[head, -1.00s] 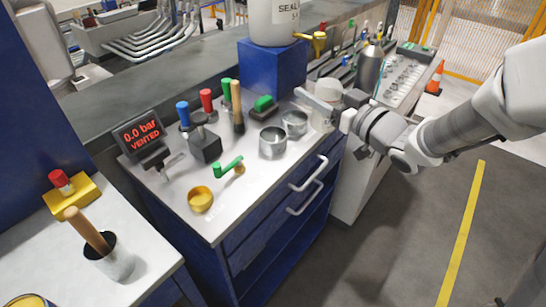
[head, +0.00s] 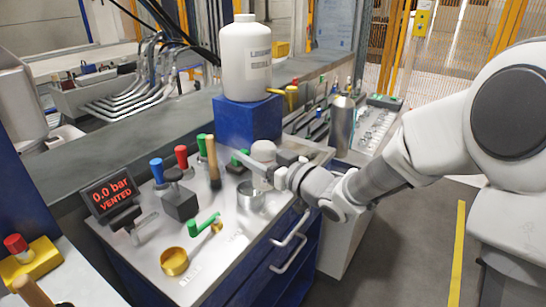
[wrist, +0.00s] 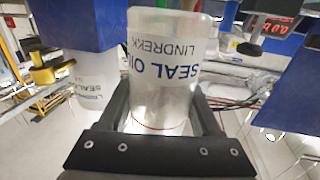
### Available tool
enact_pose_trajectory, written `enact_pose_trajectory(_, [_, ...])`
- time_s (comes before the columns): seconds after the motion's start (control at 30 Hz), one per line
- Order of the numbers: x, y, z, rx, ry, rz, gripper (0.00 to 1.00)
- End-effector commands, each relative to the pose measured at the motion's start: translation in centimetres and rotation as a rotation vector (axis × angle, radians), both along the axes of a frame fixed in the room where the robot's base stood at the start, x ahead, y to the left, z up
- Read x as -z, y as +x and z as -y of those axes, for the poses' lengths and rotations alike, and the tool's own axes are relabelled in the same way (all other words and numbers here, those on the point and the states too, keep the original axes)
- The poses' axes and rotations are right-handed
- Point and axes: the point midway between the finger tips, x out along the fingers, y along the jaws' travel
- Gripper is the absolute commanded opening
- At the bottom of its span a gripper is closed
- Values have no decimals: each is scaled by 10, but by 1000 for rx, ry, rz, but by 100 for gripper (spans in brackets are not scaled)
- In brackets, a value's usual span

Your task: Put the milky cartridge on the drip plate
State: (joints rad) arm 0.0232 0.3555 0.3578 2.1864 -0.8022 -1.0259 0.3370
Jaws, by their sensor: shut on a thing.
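The milky cartridge (wrist: 165,65) is a cloudy, translucent cylinder with blue "SEAL OIL" lettering. In the wrist view it fills the space between the two dark fingers of my gripper (wrist: 162,115), which is shut on it. In the head view the whitish end of the cartridge (head: 263,151) shows at my gripper (head: 262,164), above the far part of the white bench top (head: 235,245). My gripper hides part of the bench there. I cannot clearly pick out the drip plate in either view.
A large white jug (head: 246,60) stands on a blue block (head: 248,118) with a brass tap (head: 291,95) behind my gripper. A metal cup (head: 250,197), a wooden-handled tool (head: 213,165), a green-handled valve (head: 205,223) and a brass cup (head: 174,261) occupy the bench.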

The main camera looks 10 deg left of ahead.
Motion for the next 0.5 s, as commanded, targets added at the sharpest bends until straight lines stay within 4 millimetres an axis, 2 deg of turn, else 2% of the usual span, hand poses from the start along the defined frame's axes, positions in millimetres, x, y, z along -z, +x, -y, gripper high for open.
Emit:
enact_pose_trajectory(0.03, [11, 3, -13, -5, 2, -1, 1])
enact_pose_trajectory(0.2, [30, 13, -42, -3, 2, -1, 1])
enact_pose_trajectory(0.3, [48, 13, -38, 1, 1, -1, 1])
enact_pose_trajectory(0.5, [59, 13, -38, 1, 0, 1, 1])
